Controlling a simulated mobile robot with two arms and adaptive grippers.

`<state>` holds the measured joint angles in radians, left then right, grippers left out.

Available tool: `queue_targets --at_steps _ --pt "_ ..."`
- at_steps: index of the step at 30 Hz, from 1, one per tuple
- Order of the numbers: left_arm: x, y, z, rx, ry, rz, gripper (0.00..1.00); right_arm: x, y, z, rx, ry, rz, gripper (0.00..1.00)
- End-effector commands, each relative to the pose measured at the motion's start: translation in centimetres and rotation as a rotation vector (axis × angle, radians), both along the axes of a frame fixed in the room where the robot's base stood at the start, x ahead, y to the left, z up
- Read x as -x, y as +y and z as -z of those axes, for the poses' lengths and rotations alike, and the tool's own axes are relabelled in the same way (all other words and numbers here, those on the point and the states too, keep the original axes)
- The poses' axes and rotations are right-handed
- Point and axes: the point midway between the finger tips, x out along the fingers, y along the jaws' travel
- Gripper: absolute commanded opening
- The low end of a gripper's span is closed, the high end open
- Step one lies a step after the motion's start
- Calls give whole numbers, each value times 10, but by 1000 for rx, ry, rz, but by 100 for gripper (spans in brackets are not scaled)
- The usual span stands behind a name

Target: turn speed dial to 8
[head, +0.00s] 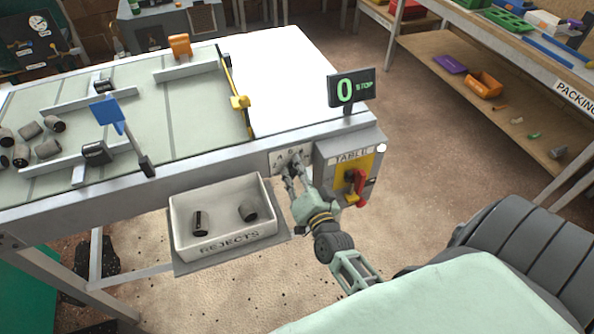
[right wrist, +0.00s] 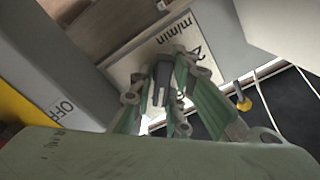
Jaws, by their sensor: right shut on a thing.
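My right gripper (head: 292,176) reaches up to the small white dial panel (head: 279,160) on the front of the table. In the right wrist view the gripper (right wrist: 160,92) has its fingers closed around a dark dial knob (right wrist: 162,82). The panel there (right wrist: 203,74) bears "m/min"; the fingers cover much of its scale, and I cannot read where the knob points. My left gripper is in neither view.
Right of the dial is a grey box marked "TABLE" (head: 329,172) with a red switch handle (head: 360,186) on a yellow plate. A white "REJECTS" bin (head: 180,228) with two grey plugs hangs at the left. Several plugs (head: 48,149) lie on the table's far left.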

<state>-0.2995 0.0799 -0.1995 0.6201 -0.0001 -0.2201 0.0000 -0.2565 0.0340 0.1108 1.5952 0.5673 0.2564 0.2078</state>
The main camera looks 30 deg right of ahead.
Motion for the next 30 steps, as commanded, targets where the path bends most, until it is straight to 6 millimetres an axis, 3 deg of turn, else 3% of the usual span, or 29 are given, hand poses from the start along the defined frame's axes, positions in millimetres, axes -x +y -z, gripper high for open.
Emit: queue_targets --at_steps 6,17,20,30 --pt "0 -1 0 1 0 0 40 -1 3 0 -1 0 -4 31" --pt "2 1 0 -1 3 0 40 3 2 0 1 0 -1 31" --pt "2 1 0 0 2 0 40 14 4 1 1 2 -1 31" --pt "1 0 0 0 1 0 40 83 22 1 -1 4 -3 31"
